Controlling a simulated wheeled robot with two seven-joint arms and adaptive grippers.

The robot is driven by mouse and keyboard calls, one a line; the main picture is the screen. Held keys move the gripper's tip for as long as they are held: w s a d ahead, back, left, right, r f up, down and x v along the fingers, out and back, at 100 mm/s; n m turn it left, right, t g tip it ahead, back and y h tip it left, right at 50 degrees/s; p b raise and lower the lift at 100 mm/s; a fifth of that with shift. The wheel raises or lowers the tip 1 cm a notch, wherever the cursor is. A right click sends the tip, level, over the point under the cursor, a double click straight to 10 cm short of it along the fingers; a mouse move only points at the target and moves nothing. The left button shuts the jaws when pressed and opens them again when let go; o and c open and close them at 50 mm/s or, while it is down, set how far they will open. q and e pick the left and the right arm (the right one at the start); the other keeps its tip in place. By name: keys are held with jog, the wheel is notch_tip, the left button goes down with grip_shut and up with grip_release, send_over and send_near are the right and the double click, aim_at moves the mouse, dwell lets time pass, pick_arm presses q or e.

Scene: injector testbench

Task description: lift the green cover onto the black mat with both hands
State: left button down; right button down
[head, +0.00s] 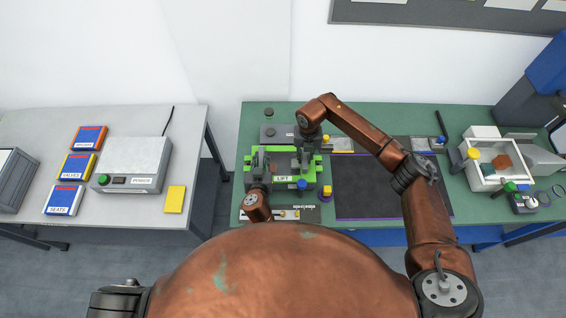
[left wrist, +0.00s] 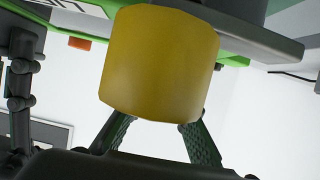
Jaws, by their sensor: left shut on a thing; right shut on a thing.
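The green cover (head: 249,179), marked LIFT, is at the left of the green bench. My left gripper (head: 260,166) is at its left side and my right gripper (head: 305,158) at its right side. In the left wrist view, a yellow cylinder (left wrist: 160,65) fills the middle by the fingers (left wrist: 155,135), with the cover's green edge (left wrist: 235,60) behind. Both grippers are shut on the cover; my arm hides the right grip. I cannot tell whether the cover is clear of what is under it. The black mat (head: 375,190) lies bare to the right.
A white bin (head: 490,180) with coloured parts stands right of the mat. A small-parts strip (head: 300,214) lies in front of the cover, and grey trays (head: 341,145) lie behind the mat. A separate grey table (head: 120,217) on the left holds a grey box and coloured boxes.

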pick_arm(q)
jog(key=shift+r, duration=0.15)
pick_arm(e)
jog(key=shift+w+r, duration=0.1)
jog(key=shift+r, duration=0.1)
